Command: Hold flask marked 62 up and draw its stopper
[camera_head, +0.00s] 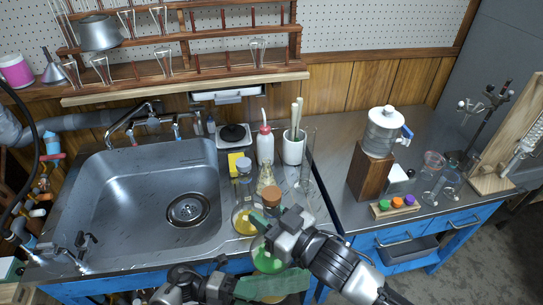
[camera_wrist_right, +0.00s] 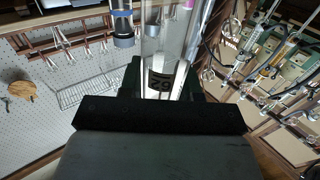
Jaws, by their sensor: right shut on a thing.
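A round flask with green liquid (camera_head: 268,261) shows below my right gripper (camera_head: 272,226) in the head view, above the counter's front edge. My right gripper is shut on its glass neck. A brown stopper (camera_head: 271,196) shows just above the gripper. In the right wrist view the clear glass neck (camera_wrist_right: 165,45) rises between the jaws (camera_wrist_right: 160,100), with a dark upside-down label (camera_wrist_right: 160,82) that seems to read 62. My left gripper (camera_head: 235,284) is low at the bottom of the head view, below the flask; its jaw opening is unclear.
A flask with yellow liquid (camera_head: 244,221) stands close on the left, by the sink (camera_head: 130,200). A red-capped bottle (camera_head: 265,146), a white cup (camera_head: 294,150) and a glass cylinder (camera_head: 308,160) stand behind.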

